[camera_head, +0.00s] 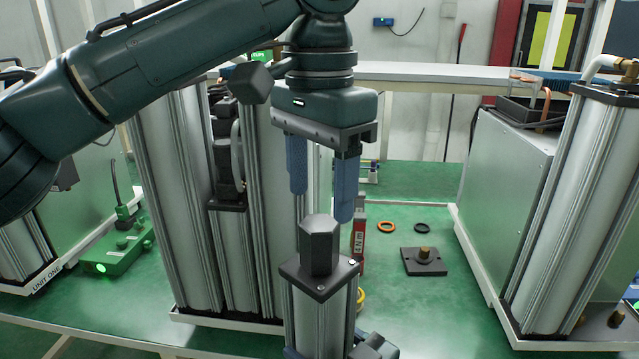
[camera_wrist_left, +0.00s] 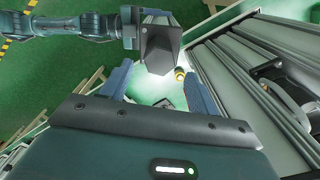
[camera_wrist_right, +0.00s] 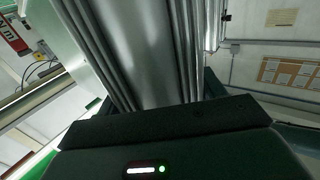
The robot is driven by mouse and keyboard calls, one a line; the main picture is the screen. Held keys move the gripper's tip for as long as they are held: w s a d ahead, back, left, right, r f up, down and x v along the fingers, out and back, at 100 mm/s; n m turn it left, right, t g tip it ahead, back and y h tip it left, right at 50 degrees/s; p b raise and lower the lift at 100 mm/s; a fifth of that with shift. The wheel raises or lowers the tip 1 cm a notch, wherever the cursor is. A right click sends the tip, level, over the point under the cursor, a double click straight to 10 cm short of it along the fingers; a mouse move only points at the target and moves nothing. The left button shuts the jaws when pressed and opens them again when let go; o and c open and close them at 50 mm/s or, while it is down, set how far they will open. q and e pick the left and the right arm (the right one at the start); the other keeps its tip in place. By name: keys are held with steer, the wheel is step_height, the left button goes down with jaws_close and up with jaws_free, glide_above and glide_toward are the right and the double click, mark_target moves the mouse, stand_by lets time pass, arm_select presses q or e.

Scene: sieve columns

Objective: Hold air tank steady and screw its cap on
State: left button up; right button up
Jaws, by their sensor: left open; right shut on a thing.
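The air tank (camera_head: 318,322) is a silvery ribbed column standing upright at the front middle of the head view. A dark square plate with a dark hexagonal cap (camera_head: 320,246) sits on its top. The cap also shows in the left wrist view (camera_wrist_left: 162,50). My left gripper (camera_head: 321,205) is open and empty, pointing down just above the cap, its blue fingers apart. In the left wrist view the cap lies beyond and between the fingertips (camera_wrist_left: 158,92). My right gripper (camera_wrist_right: 155,103) is shut on the tank, which fills its view; its fingertips are mostly hidden.
Tall silver columns (camera_head: 185,200) stand close behind on the left, and another column unit (camera_head: 560,210) stands on the right. On the green table lie a black plate with a brass fitting (camera_head: 424,262), an orange ring (camera_head: 387,227) and a black ring (camera_head: 422,227).

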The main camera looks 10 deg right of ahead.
mark_target(319, 223)
arm_select(q)
steer(key=shift+f, duration=4)
steer(key=c, duration=1.1)
steer(key=shift+m, duration=0.8)
steer(key=o, duration=1.1)
